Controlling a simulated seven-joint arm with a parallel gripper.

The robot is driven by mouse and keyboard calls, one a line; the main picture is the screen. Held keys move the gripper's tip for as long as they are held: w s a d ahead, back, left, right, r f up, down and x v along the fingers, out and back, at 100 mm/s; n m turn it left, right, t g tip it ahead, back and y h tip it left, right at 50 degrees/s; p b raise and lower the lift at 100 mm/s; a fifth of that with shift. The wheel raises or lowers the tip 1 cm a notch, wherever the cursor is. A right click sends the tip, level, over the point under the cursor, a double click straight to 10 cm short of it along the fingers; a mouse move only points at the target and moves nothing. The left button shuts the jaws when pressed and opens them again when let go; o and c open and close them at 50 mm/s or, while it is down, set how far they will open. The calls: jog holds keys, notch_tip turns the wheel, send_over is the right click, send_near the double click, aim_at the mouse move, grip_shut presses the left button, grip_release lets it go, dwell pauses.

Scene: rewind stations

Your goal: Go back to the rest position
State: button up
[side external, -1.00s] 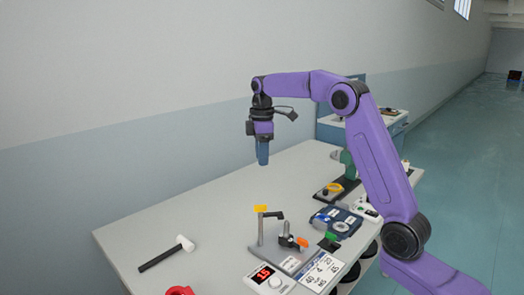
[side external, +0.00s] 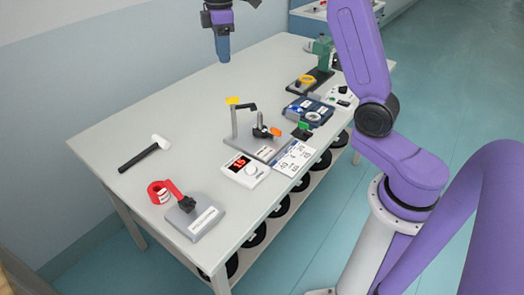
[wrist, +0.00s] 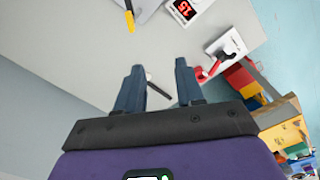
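My gripper (side external: 222,48) hangs with its blue fingers pointing down, high above the far left part of the grey table (side external: 100,130). In the wrist view my gripper (wrist: 158,72) shows two blue fingers apart, with a clear gap and nothing held between them. Part of the black-handled hammer (wrist: 157,89) shows through the gap, well below on the table. In the side view, the upper part of my arm is cut off by the top edge.
The hammer (side external: 145,153) lies on the table's left. A red-handled fixture (side external: 190,215) is near the front. A post with a yellow tip (side external: 233,115), a red-digit display box (side external: 244,170) and a blue device (side external: 308,111) stand along the right. The left and back tabletop is clear.

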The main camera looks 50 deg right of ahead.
jog(key=s+a+f, duration=0.2)
jog(key=s+a, duration=0.6)
jog(key=s, duration=0.1)
jog(key=s+f, duration=0.3)
jog(key=s, duration=1.1)
jog(key=s+f+n, duration=0.1)
jog(key=s+f, duration=0.3)
jog(key=s, duration=1)
jog(key=shift+d+f+n, duration=0.2)
jog(key=shift+f+n, duration=0.05)
jog(key=shift+n, duration=0.05)
jog(key=shift+w, duration=0.1)
